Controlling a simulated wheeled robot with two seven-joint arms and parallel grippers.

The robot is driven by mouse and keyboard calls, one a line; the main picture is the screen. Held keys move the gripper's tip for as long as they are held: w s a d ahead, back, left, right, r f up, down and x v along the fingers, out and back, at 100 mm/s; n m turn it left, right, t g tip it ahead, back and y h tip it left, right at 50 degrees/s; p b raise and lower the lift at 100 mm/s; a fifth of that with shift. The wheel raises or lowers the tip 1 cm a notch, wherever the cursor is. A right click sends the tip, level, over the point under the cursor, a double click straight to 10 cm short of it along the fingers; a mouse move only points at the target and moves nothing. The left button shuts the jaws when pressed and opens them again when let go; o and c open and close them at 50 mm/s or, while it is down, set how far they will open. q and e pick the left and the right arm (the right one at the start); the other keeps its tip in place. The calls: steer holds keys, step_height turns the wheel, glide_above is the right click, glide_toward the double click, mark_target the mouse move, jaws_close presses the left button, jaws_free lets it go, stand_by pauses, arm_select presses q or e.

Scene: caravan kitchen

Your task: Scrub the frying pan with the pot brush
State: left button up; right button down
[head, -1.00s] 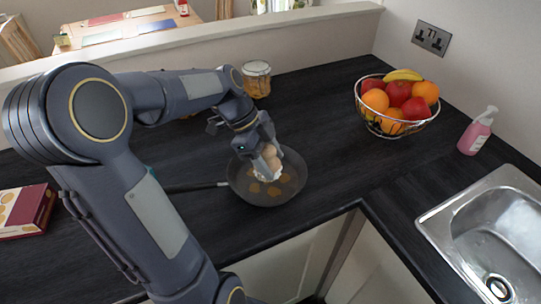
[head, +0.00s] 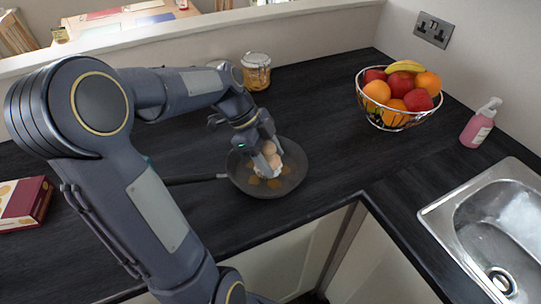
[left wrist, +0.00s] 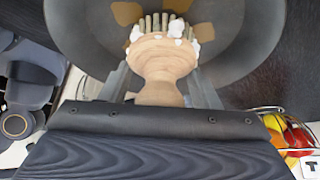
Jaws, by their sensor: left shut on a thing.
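The dark frying pan (head: 296,172) lies on the black worktop, its handle (head: 192,179) pointing left. Brown stains (head: 274,183) show on the pan's inside. My left gripper (head: 268,158) is over the pan and shut on the wooden pot brush (head: 270,150). In the left wrist view the brush (left wrist: 160,60) has a round wooden head with short bristles and white foam on it, and the bristles face the pan (left wrist: 235,40). I cannot tell for sure whether the bristles touch the pan. My right gripper is not in view.
A wire fruit bowl (head: 410,121) stands at the back right, near a pink soap bottle (head: 479,125). The steel sink (head: 440,215) is at the right. A glass jar (head: 256,72) stands behind the pan. A red box (head: 24,203) lies at the left.

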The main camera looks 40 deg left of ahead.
arm_select(q)
steer(key=shift+f+b, duration=0.5)
